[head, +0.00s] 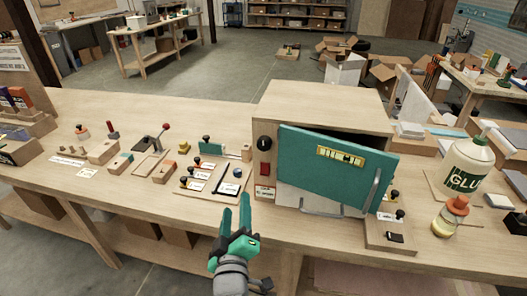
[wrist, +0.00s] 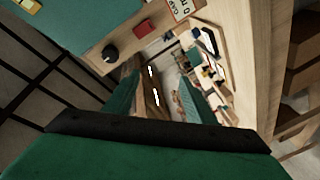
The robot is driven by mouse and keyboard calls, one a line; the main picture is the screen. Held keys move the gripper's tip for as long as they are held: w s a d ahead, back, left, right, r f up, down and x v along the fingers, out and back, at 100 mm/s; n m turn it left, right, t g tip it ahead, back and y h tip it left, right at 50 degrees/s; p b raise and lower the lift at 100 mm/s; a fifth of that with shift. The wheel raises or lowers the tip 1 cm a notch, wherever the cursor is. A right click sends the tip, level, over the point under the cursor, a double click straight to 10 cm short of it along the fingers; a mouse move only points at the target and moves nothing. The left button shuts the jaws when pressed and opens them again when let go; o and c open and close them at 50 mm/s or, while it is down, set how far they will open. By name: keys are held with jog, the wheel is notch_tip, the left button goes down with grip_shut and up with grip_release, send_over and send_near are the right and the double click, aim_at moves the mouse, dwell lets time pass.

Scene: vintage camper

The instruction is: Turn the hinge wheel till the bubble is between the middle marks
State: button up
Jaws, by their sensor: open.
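A wooden box (head: 315,95) on the bench has a teal door (head: 300,165) that sits tilted, its top edge sloping down to the right. A yellow bubble level (head: 340,156) is on the door; the bubble's place between the marks is too small to tell. A round black knob (head: 264,143), perhaps the hinge wheel, is on the box's front left of the door. It also shows in the wrist view (wrist: 110,53).
A red block (head: 265,170) sits below the knob. A metal handle (head: 375,190) is on the door's right. A glue bottle (head: 467,165) and an orange-capped jar (head: 451,216) stand at right. Small fixtures and a tray (head: 205,182) lie left of the box.

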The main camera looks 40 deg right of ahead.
aim_at(264, 147)
jog(key=d+r+g+h, duration=0.1)
jog(key=d+r+h, duration=0.2)
jog(key=d+r, duration=0.5)
jog(key=x, duration=0.9)
jog(key=shift+w+r, duration=0.25)
jog(key=shift+r, duration=0.1)
jog(key=c, duration=1)
